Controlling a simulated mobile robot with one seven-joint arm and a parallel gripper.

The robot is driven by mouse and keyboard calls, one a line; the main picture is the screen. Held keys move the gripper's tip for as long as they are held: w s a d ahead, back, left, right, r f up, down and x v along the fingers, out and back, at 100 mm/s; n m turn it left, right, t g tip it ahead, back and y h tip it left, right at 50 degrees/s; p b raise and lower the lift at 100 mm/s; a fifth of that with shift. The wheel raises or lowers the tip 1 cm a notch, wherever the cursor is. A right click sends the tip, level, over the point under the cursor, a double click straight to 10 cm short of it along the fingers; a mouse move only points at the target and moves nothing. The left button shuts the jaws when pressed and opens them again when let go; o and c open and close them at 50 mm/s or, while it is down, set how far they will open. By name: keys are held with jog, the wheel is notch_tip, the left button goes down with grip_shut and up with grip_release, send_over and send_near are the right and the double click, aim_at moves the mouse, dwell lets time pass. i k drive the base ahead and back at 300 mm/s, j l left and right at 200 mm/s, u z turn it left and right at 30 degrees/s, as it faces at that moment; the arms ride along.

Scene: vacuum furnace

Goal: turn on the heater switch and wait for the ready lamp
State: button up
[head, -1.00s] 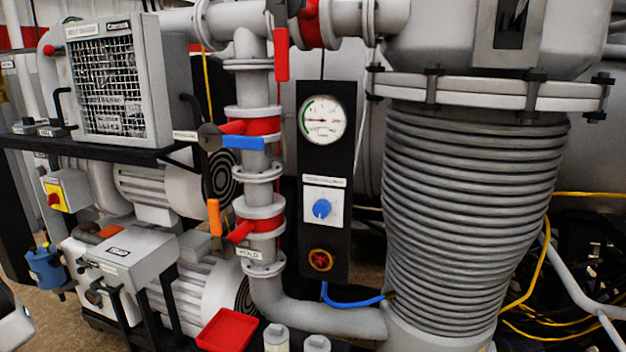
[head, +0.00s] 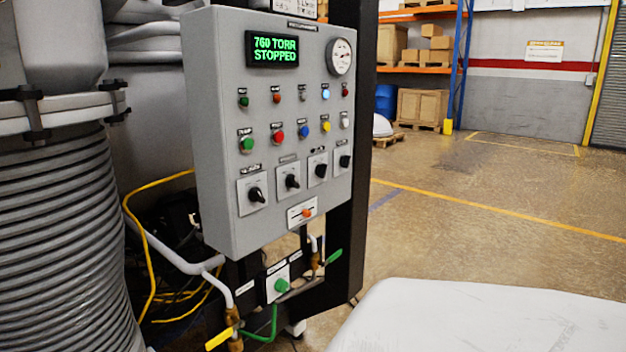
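A grey control panel (head: 222,130) stands in the middle of the head view. Its green display (head: 274,48) reads "760 TORR STOPPED". Below are a row of small lamps, including a light-blue one (head: 326,91) that looks bright, and a row of coloured push buttons, including a green one (head: 247,144). Under these are several black rotary switches on white plates, the leftmost (head: 256,194) and rightmost (head: 345,161) among them. The labels are too small to read, so I cannot tell which is the heater switch or the ready lamp. My gripper is not in view.
A ribbed grey column (head: 60,240) stands close on the left. Pipes with a yellow handle (head: 219,339) and a green handle (head: 334,257) sit below the panel. Open floor (head: 480,200) lies to the right, with shelving and boxes (head: 422,105) behind.

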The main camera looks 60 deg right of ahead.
aim_at(291, 181)
jog(key=z, duration=1.65)
